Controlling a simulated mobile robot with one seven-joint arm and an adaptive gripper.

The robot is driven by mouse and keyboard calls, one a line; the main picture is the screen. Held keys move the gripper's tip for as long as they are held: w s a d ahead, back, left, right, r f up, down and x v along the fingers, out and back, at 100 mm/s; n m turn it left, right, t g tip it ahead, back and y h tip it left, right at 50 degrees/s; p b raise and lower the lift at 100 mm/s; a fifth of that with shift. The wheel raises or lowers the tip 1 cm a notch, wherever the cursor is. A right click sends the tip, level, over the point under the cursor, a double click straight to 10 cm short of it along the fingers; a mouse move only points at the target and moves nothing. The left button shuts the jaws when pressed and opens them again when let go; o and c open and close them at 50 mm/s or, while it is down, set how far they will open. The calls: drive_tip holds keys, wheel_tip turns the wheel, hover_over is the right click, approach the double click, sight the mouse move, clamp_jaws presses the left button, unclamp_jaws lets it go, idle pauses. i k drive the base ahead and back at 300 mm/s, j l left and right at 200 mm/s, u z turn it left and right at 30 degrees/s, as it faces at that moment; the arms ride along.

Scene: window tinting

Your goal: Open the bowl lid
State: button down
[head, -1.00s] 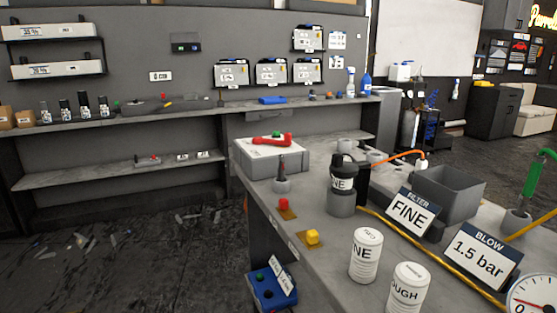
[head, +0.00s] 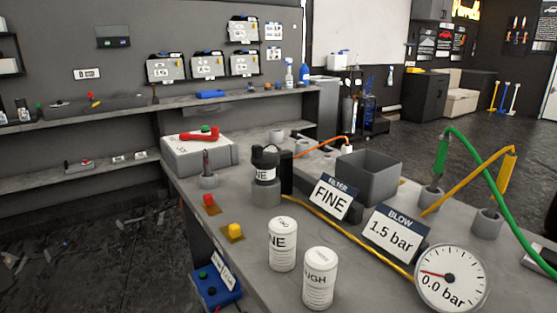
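A dark canister (head: 264,168) stands upright in a grey round base (head: 266,194) on the grey workbench, in the middle of the head view. My gripper is not in view.
Two white canisters, one ending in "NE" (head: 283,245) and one ending in "UGH" (head: 319,278), stand in front. A gauge (head: 451,278) reads 0.0 bar. A "BLOW 1.5 bar" sign (head: 397,235), an open grey bin (head: 368,178) and yellow and green hoses occupy the right side.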

sight(259, 158)
drive_tip(key=j+z, duration=0.3)
drive_tip(key=j, duration=0.5)
drive_tip(key=j+z, duration=0.3)
drive_tip(key=j, duration=0.55)
drive_tip(key=j+z, duration=0.3)
drive_tip(key=j, duration=0.5)
drive_tip(key=k, duration=0.05)
